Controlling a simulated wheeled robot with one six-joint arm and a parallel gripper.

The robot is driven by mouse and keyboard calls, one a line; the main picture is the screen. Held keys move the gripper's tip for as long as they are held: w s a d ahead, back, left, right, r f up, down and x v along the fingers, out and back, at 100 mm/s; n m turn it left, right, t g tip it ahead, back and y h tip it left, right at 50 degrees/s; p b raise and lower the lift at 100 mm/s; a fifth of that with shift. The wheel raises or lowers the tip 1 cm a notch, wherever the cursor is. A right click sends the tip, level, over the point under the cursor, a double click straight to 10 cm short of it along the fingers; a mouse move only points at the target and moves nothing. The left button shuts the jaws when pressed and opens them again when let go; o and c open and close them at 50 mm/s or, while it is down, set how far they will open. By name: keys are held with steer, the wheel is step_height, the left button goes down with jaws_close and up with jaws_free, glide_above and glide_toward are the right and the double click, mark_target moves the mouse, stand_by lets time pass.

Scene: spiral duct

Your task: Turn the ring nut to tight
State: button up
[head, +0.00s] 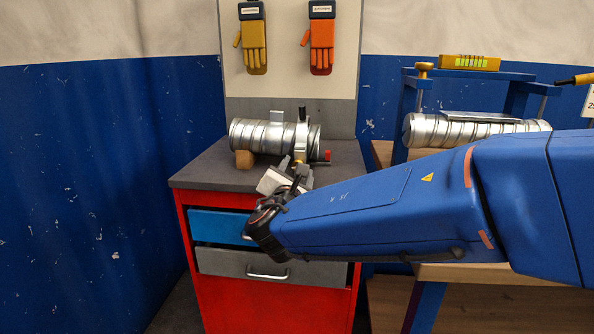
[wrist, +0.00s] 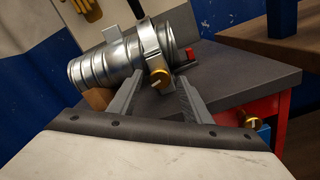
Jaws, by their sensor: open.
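A shiny ribbed duct (head: 262,136) lies on a grey-topped cabinet, and it fills the upper left of the wrist view (wrist: 105,62). A metal clamp band (wrist: 150,45) goes around the duct near its right end. A brass nut (wrist: 158,77), which looks like the ring nut, sits low on the band's front. My gripper (wrist: 161,84) is open, with one finger on each side of the nut's line of sight. I cannot tell whether the fingers touch it. In the head view my gripper (head: 298,176) is just in front of the clamp, and the nut is partly hidden.
A wooden block (head: 244,159) supports the duct's left end. A small red part (head: 327,155) sticks out right of the clamp. The cabinet top (head: 205,168) is clear at left. A second duct (head: 470,130) lies on the bench at right. Gloves hang behind.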

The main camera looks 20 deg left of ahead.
steer(key=v, duration=1.7)
steer(key=shift+a, duration=0.15)
